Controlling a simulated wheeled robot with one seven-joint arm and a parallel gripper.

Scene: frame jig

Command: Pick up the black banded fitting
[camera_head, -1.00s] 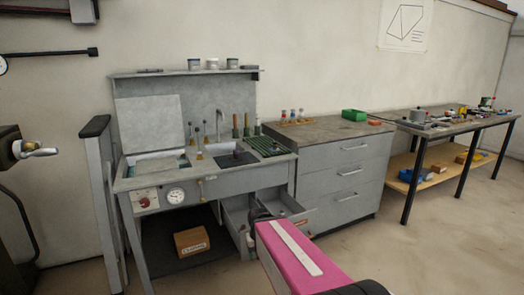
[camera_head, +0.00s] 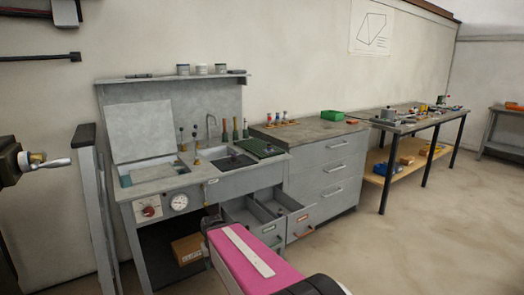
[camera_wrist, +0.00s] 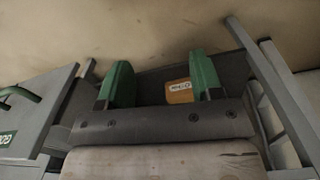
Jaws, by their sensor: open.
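I cannot pick out the black banded fitting for certain in either view. A small dark thing (camera_head: 233,153) stands on the dark mat at the washing bench, too small to identify. My gripper (camera_wrist: 161,82) is open and empty in the wrist view, with its two green fingers wide apart. A cardboard box lies beyond and between the fingers, on a dark surface under the bench. In the head view my pink arm reaches toward the open drawers, and its far end is low in front of the bench and hard to make out.
The washing bench (camera_head: 160,180) has two open drawers (camera_head: 252,212) jutting out at its right. A grey drawer cabinet (camera_head: 330,178) stands beside it, with a green bin (camera_head: 332,115) on top. The cardboard box (camera_head: 188,247) sits below the bench. Floor at the right is clear.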

